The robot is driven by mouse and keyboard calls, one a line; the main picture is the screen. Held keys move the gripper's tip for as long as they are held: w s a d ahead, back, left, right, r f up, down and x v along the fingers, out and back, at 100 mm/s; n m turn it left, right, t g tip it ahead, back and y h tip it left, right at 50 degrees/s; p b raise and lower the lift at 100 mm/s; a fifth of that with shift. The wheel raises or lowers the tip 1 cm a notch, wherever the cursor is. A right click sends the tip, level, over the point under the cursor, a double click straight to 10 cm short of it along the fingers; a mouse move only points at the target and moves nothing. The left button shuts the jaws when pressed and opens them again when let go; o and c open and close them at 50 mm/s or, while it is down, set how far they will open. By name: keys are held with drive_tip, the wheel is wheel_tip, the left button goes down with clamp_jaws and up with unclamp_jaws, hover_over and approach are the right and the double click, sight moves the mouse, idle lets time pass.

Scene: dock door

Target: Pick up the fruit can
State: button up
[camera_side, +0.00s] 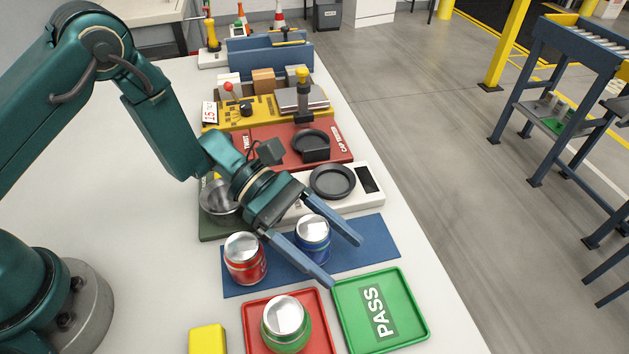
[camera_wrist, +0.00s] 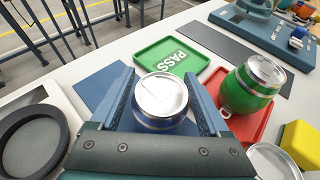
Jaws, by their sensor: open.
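Three cans are in view, and I cannot read which one is the fruit can. The blue can (camera_side: 312,243) stands upright on the blue mat (camera_side: 372,240); its silver lid shows in the wrist view (camera_wrist: 161,95). My gripper (camera_side: 344,263) is open, with its fingers on either side of the blue can; in the wrist view the fingers (camera_wrist: 160,75) frame it. I cannot tell whether they touch it. The red can (camera_side: 245,262) stands to the left on the mat. The green can (camera_side: 286,328) stands in the red tray (camera_side: 253,311).
An empty green PASS tray (camera_side: 410,311) lies right of the red tray. A yellow block (camera_side: 208,340) sits at the front left. A white scale with a black round plate (camera_side: 333,180) and red and yellow stations (camera_side: 262,112) stand behind. The table's right edge borders open floor.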

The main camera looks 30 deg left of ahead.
clamp_jaws()
drive_tip(key=shift+r, duration=0.15)
